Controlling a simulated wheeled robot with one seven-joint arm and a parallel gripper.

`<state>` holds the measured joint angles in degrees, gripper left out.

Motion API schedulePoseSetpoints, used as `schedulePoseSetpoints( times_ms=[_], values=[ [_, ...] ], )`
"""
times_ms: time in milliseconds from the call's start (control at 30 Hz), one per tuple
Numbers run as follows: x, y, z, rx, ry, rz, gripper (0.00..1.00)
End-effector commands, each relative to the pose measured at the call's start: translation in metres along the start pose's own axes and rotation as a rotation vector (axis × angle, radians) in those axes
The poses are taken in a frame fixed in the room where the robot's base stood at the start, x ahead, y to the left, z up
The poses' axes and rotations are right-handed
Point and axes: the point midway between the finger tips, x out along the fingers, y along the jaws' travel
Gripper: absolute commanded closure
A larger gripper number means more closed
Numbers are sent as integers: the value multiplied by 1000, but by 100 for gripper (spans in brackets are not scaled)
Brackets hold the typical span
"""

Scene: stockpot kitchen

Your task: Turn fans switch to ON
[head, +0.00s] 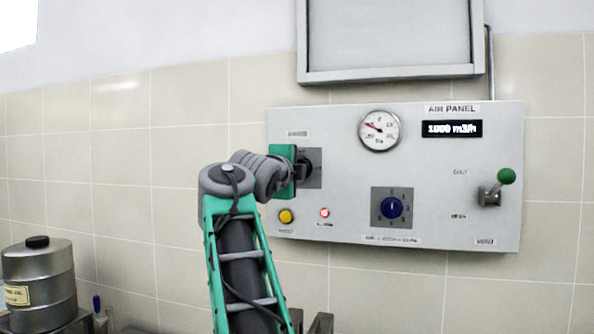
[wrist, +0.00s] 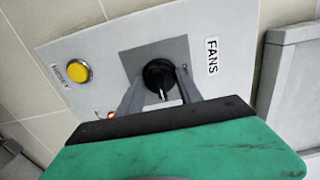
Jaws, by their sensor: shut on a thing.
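The fans switch is a black rotary knob on a grey square plate, at the left of the air panel; the plate shows in the head view (head: 313,168). In the wrist view the knob (wrist: 156,74) sits between the two grey fingers, under a FANS label (wrist: 212,57). My gripper (wrist: 160,90) is shut on the knob, one finger on each side. A white mark on the knob points toward the bottom of the wrist picture. In the head view my gripper (head: 302,167) covers part of the switch, and its position lettering is hard to read.
The air panel (head: 445,217) also carries a yellow button (head: 286,216), a lit red lamp (head: 325,213), a blue knob (head: 392,207), a gauge (head: 379,130), a display reading 1000 m3/h (head: 452,129) and a green-tipped lever (head: 497,188). A metal pot (head: 40,280) stands far left.

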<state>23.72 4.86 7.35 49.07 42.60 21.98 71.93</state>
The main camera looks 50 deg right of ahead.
Motion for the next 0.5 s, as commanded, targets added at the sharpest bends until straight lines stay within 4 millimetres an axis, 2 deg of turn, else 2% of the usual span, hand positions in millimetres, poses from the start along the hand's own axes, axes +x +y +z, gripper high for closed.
schedulePoseSetpoints(
  times_ms=[67, 100, 333, 500],
  values=[
    [0, 0, 0, 1, 1, 0, 98],
    [0, 0, 0, 1, 1, 0, 54],
    [0, 0, 0, 0, 0, 0, 36],
    [0, 0, 0, -1, 0, 0, 36]
  ],
)
